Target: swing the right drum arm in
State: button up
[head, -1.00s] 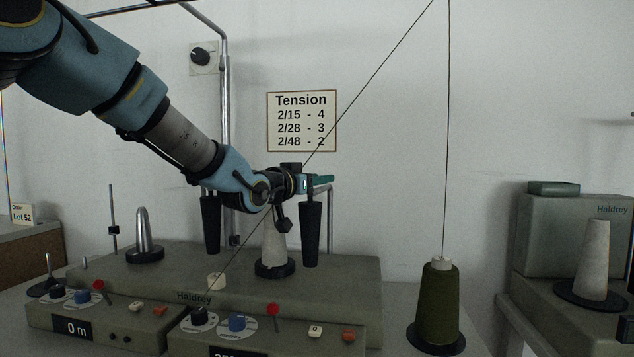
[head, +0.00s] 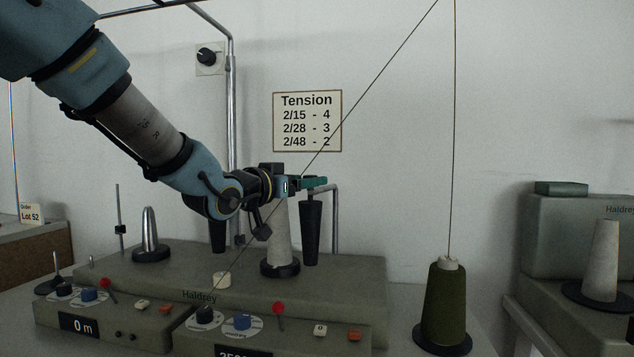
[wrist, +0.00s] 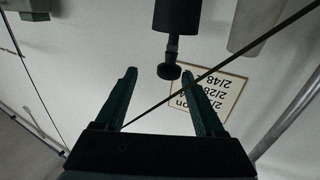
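The right drum arm (head: 311,232) carries a black tapered drum, standing upright beside the pale cone (head: 281,238) on the winder's right head. In the wrist view the drum (wrist: 177,14) shows with a thin stem and a dark knob (wrist: 169,71) on its end. My gripper (head: 318,183) is at the top of this drum in the head view. In the wrist view its green fingers (wrist: 165,95) are open, apart and empty, with the knob just beyond and between their tips. The left black drum (head: 217,235) stands partly hidden behind my arm.
A dark thread (head: 365,95) runs diagonally down past my gripper and crosses between the fingers in the wrist view. A green yarn cone (head: 446,305) stands right of the winder (head: 350,285). A metal post (head: 232,110) rises behind. Red-knobbed levers (head: 278,308) are in front.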

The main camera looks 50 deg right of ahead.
jog(key=shift+s+a, duration=0.15)
jog(key=shift+a, duration=0.7)
jog(key=shift+s+a, duration=0.15)
jog(key=shift+a, duration=0.7)
